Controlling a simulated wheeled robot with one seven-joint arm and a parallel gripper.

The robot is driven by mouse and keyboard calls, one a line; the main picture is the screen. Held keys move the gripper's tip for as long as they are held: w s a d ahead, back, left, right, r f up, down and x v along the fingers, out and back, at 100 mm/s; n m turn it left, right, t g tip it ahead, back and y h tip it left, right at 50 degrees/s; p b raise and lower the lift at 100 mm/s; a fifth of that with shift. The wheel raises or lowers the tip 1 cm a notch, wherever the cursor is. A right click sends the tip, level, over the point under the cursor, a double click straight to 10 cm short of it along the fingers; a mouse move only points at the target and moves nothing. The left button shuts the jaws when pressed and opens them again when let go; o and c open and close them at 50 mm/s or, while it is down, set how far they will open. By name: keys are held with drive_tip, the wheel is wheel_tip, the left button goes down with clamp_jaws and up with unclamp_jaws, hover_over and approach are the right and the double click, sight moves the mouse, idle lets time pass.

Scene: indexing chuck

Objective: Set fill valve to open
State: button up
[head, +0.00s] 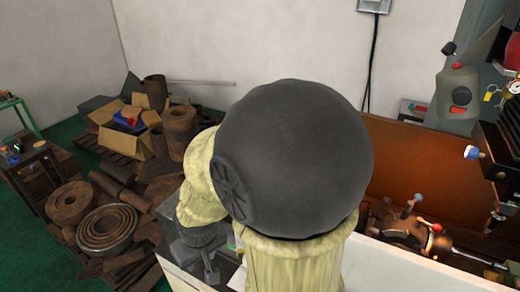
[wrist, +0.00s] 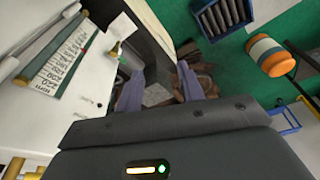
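I cannot tell for sure which part is the fill valve. In the head view a small blue-handled fitting (head: 474,153) sticks out from the dark machine part at the right.
My arm hides the middle of the head view. In the wrist view a lettered plate (wrist: 62,62) is at left, and an orange-white drum (wrist: 268,55) at right.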

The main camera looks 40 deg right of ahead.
drive_tip(key=w+d+r+n+h, duration=0.1)
drive_tip(key=w+d+r+n, duration=0.2)
drive_tip(key=w+d+r, duration=0.95)
drive_tip(key=d+r+n+g+h, duration=0.1)
drive_tip(key=d+r, duration=1.1)
drive_tip(key=r, duration=0.2)
drive_tip(key=shift+s+d+r+n+g, duration=0.25)
drive_tip(key=shift+d+r+n+g, duration=0.05)
drive_tip(key=shift+d+r+g, duration=0.1)
drive_tip(key=d+f, duration=0.1)
drive_tip(key=f, duration=0.4)
drive_tip(key=w+d+f+p, duration=0.1)
drive_tip(key=f, duration=0.5)
drive_tip(key=d+f, duration=0.1)
drive_tip(key=f, duration=0.5)
drive_tip(key=shift+w+f+p, duration=0.1)
drive_tip(key=shift+w+p, duration=0.1)
drive_tip(key=shift+p, duration=0.2)
